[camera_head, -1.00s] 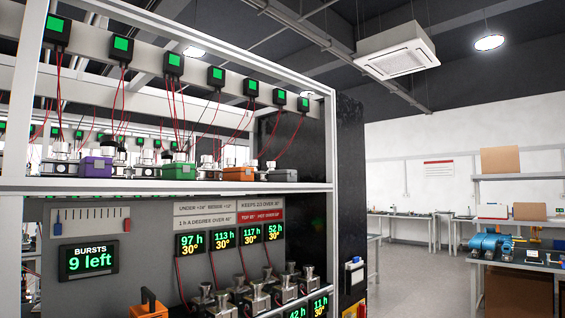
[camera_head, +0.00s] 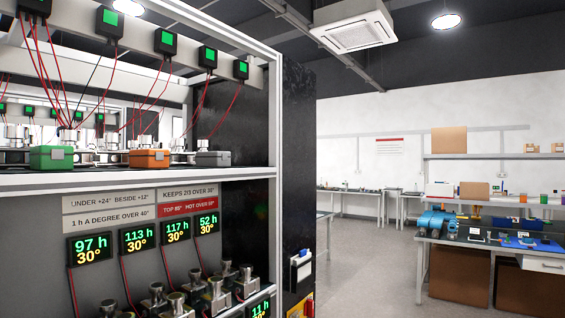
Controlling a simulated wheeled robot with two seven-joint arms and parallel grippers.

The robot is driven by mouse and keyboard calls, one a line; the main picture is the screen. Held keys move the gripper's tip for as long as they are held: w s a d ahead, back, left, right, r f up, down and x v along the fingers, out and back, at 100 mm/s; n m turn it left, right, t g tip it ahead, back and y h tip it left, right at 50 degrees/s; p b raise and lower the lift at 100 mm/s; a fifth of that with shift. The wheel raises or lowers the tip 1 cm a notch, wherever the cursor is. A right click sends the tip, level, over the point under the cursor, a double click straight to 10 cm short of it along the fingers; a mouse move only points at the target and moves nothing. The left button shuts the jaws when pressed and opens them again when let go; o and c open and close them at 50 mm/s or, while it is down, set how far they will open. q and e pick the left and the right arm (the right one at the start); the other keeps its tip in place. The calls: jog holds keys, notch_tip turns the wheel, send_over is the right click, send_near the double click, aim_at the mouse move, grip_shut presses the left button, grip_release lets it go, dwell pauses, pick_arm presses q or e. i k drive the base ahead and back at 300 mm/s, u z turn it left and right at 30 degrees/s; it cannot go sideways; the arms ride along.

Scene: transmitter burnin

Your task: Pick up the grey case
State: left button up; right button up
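The grey case (camera_head: 213,159) sits on the upper shelf of the rack, at the right end of its row. An orange case (camera_head: 150,159) and a green case (camera_head: 53,158) stand to its left on the same shelf. Metal fittings and red wires show behind and above the cases. Neither of my grippers is in view.
The rack's shelf edge (camera_head: 120,182) and right post (camera_head: 273,130) bound the cases. Below are displays (camera_head: 90,248) and several metal fittings (camera_head: 218,296). A workbench with a blue machine (camera_head: 437,222) stands at right. Open grey floor (camera_head: 385,275) lies between.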

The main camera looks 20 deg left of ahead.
aim_at(203, 159)
jog(key=u, duration=0.1)
jog(key=i, duration=0.95)
jog(key=u, duration=1.25)
jog(key=i, duration=0.45)
jog(key=u, duration=0.45)
